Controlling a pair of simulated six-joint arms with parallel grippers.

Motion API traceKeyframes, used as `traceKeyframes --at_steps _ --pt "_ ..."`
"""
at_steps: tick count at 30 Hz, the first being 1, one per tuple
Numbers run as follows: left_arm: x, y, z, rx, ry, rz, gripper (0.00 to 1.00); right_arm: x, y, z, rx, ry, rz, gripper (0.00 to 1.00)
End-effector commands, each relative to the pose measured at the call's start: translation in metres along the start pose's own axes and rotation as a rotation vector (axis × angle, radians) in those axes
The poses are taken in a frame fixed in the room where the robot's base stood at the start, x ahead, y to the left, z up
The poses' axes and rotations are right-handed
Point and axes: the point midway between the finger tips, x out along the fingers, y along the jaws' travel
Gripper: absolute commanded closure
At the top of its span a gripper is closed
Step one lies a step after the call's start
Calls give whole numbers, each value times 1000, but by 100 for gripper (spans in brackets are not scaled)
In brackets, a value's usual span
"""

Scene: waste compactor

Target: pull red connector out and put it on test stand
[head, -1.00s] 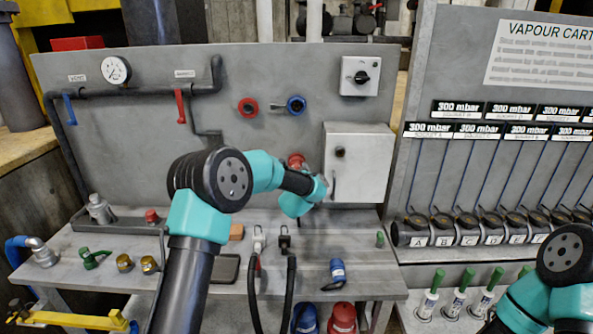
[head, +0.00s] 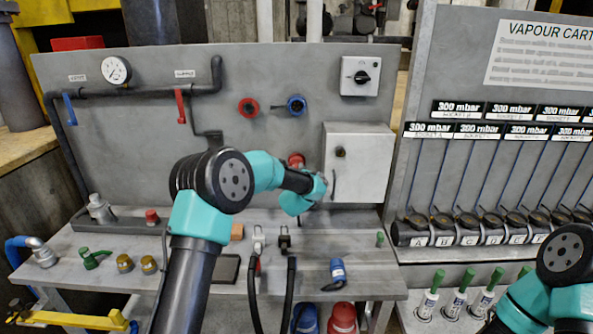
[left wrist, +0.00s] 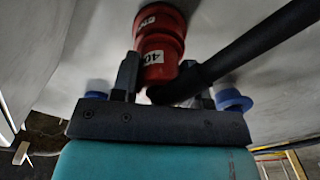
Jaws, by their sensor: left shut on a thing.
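The red connector (head: 296,160) shows in the head view just above my left gripper, in front of the grey panel beside the pale box. In the left wrist view the red connector (left wrist: 161,42) has a white label and sits between the two dark fingers of my left gripper (left wrist: 158,82), which is shut on it. A thick black bar or cable (left wrist: 255,45) runs from beside it to the upper right. In the head view my forearm and hand hide the left gripper's fingers and the connector's lower part. My right gripper is out of view. I cannot tell which thing is the test stand.
A red socket (head: 248,108) and a blue socket (head: 296,104) are on the panel. The pale box (head: 360,165) is right of my left gripper. The bench holds a blue connector (head: 337,271), two cable clamps, brass fittings and a small red-capped part (head: 152,217).

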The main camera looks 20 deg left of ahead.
Motion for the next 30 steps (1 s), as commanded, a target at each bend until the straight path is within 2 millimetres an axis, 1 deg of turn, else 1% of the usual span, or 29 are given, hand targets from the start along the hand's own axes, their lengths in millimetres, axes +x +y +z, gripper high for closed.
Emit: traceKeyframes --at_steps 5,6,30 --pt "-1 1 -1 -1 1 1 84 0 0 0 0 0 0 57" --pt "-1 1 -1 -2 1 1 90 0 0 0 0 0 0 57" --pt "-8 1 0 -1 1 1 89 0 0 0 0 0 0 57"
